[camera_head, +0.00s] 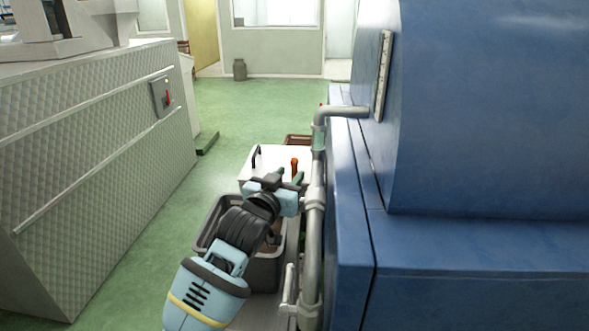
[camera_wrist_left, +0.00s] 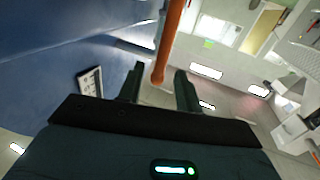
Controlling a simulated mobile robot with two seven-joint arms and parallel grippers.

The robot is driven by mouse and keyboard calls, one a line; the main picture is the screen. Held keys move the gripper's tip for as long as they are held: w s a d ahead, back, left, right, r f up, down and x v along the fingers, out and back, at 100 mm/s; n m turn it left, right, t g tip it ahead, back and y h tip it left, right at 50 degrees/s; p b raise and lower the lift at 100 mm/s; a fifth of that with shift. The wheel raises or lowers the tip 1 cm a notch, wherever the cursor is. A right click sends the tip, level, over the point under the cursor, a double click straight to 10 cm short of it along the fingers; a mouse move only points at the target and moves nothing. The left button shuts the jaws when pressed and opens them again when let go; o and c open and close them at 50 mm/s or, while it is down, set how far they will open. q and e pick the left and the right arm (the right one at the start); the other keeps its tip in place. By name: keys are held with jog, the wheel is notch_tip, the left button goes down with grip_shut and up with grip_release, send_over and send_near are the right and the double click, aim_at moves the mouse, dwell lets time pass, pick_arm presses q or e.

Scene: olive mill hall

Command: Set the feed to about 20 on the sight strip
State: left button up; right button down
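The sight strip (camera_head: 383,76) is a narrow pale strip upright on the blue machine's side; I cannot read its level. What seems to be the same strip shows in the left wrist view (camera_wrist_left: 90,82). An orange-red lever (camera_head: 294,167) stands by the pipe, just beyond my left gripper (camera_head: 287,179). In the left wrist view, the lever (camera_wrist_left: 171,42) reaches down from the top, its rounded end between the dark fingertips (camera_wrist_left: 160,78). The fingers are apart, with gaps beside the lever. Whether either finger touches it is unclear. My right gripper is not in view.
A grey pipe (camera_head: 313,245) runs up beside the blue machine (camera_head: 480,110), close right of my left gripper. A dark crate (camera_head: 212,222) and a white-topped box (camera_head: 276,154) stand below. A patterned metal cabinet (camera_head: 90,150) is at left. Green floor (camera_head: 250,105) is open beyond.

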aim_at(293, 171)
pick_arm(q)
jog(key=shift+x, duration=2.1)
grip_shut()
